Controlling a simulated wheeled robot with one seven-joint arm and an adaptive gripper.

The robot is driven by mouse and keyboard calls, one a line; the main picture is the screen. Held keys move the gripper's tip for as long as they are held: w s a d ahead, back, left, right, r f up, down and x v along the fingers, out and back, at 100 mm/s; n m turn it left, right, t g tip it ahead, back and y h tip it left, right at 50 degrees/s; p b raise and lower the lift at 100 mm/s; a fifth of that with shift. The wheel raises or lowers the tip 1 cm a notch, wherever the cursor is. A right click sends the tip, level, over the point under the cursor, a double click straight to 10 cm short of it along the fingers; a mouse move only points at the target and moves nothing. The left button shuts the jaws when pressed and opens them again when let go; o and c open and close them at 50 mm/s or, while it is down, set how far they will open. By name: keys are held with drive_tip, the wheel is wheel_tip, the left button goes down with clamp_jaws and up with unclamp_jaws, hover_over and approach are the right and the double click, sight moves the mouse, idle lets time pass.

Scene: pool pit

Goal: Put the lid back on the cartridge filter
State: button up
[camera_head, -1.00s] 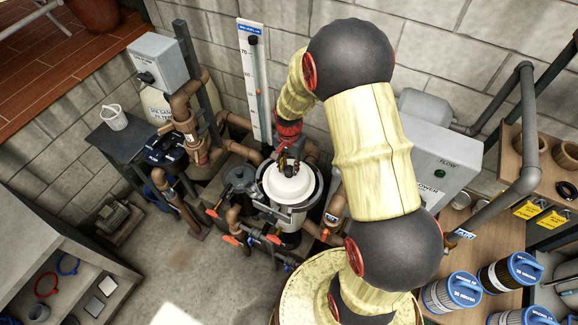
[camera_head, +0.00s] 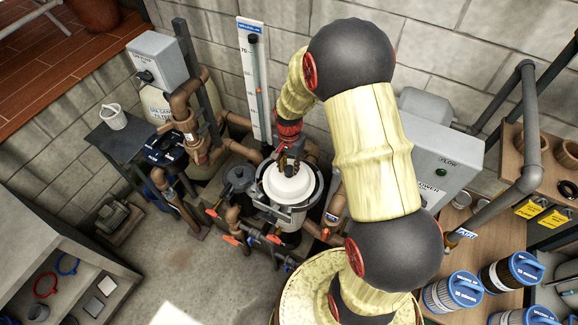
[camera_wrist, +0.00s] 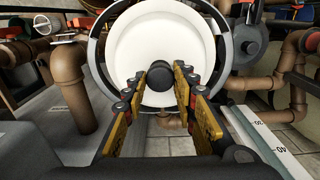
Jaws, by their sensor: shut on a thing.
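The white round lid (camera_head: 288,184) is at the cartridge filter (camera_head: 290,218), a housing with a dark ring around its top. My gripper (camera_head: 288,168) is above the lid in the head view. In the wrist view my gripper (camera_wrist: 159,84) has its yellow and black fingers closed on the knob. The lid lies inside or just over the dark ring; I cannot tell if it is fully seated.
Brown pipes with orange valve handles (camera_head: 229,240) crowd the filter's left and front. Blue-capped cartridges (camera_head: 452,292) stand on the wooden bench at lower right. Clear floor lies at lower left.

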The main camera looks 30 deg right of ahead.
drive_tip(key=o, duration=1.1)
drive_tip(key=shift+o, duration=1)
drive_tip(key=shift+r, duration=0.1)
drive_tip(key=shift+r+p, duration=1.95)
drive_tip(key=shift+r, duration=1.5)
drive_tip(key=shift+c, duration=1.4)
clamp_jaws()
drive_tip(key=shift+f, duration=0.2)
